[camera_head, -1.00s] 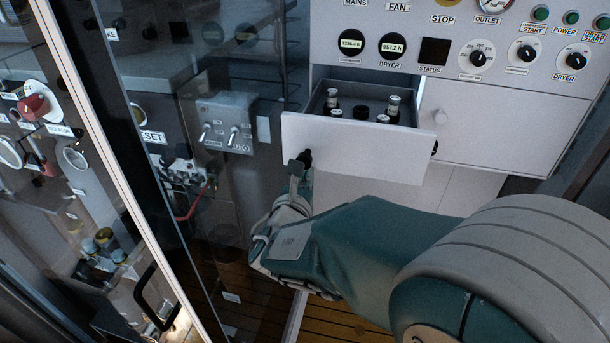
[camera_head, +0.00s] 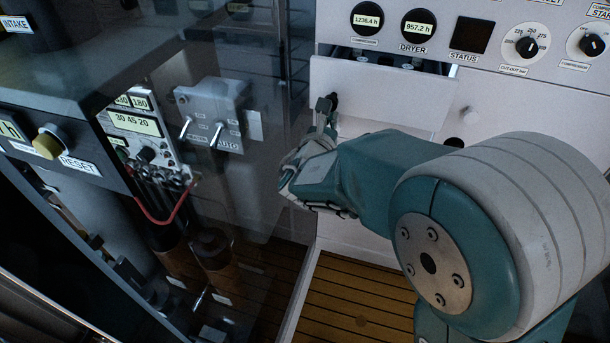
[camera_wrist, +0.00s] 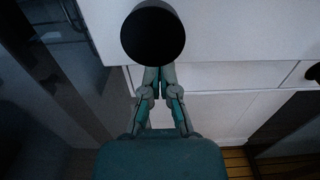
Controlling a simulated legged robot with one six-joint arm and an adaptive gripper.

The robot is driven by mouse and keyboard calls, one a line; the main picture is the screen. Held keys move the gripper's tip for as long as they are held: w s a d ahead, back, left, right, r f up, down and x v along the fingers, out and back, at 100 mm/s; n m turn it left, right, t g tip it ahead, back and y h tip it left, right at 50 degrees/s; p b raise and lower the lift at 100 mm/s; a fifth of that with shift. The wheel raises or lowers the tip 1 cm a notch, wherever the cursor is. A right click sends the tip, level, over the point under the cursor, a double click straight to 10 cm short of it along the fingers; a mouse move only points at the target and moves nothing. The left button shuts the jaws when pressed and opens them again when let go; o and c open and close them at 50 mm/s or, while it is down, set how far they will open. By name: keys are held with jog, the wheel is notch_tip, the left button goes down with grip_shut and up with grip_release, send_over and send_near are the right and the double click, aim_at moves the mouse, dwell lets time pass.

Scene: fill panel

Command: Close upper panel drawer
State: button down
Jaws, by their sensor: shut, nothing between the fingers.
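The upper panel drawer's white front (camera_head: 390,92) stands below the gauge row in the head view. A narrow dark gap shows above its top edge, so it is still slightly out. Its black round knob (camera_head: 333,101) is at the front's left side; the knob (camera_wrist: 153,37) looms large in the wrist view, on the white front (camera_wrist: 240,32). My gripper (camera_head: 322,112) is shut and empty, at the knob. In the wrist view its fingertips (camera_wrist: 158,72) are just below the knob and partly hidden by it; I cannot tell whether they touch.
The panel (camera_head: 480,62) with displays and dials rises above the drawer. A glass-like pane (camera_head: 255,190) stands close on the left, with a switch box (camera_head: 213,115) behind it. A lower white front (camera_head: 520,120) has a pale knob. The wooden floor (camera_head: 350,295) is clear below.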

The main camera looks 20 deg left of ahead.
jog(key=shift+w, duration=1.4)
